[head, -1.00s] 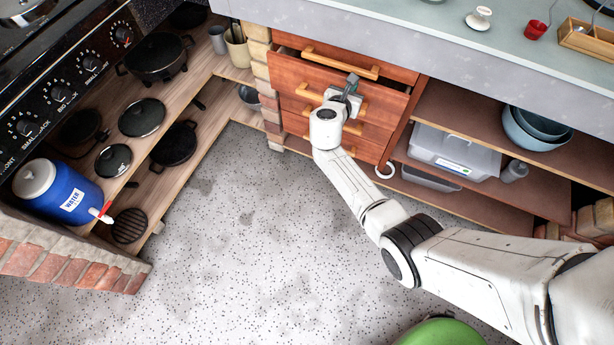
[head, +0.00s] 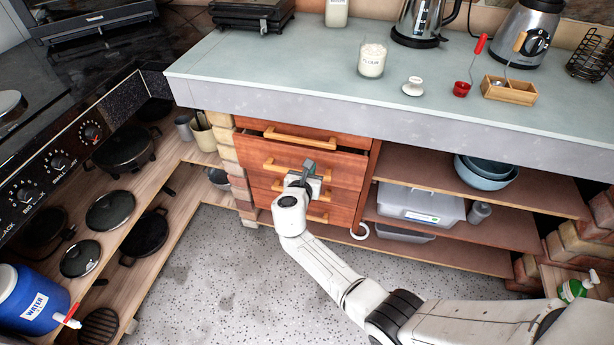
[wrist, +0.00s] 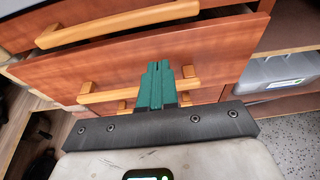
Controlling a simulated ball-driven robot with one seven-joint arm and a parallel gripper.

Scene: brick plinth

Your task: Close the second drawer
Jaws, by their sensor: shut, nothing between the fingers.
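The second drawer (head: 340,166) is the reddish wooden front below the top drawer (head: 345,139). It stands out a little from the cabinet, with a dark gap along its upper edge. In the wrist view its front (wrist: 225,50) fills the middle, with a wooden bar handle (wrist: 110,96). My gripper (head: 308,166) is shut and empty, in front of this drawer's handle area. In the wrist view its green fingers (wrist: 158,70) overlap the middle of the handle and point at the front. They hide part of the handle, and I cannot tell whether they touch.
Lower drawers (head: 340,198) sit beneath. Open shelves (head: 400,202) with a clear plastic bin (head: 420,205) and blue bowls (head: 485,172) are to the right. A counter (head: 290,75) overhangs above. Pan shelves (head: 180,180) stand left. The speckled floor (head: 220,270) in front is clear.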

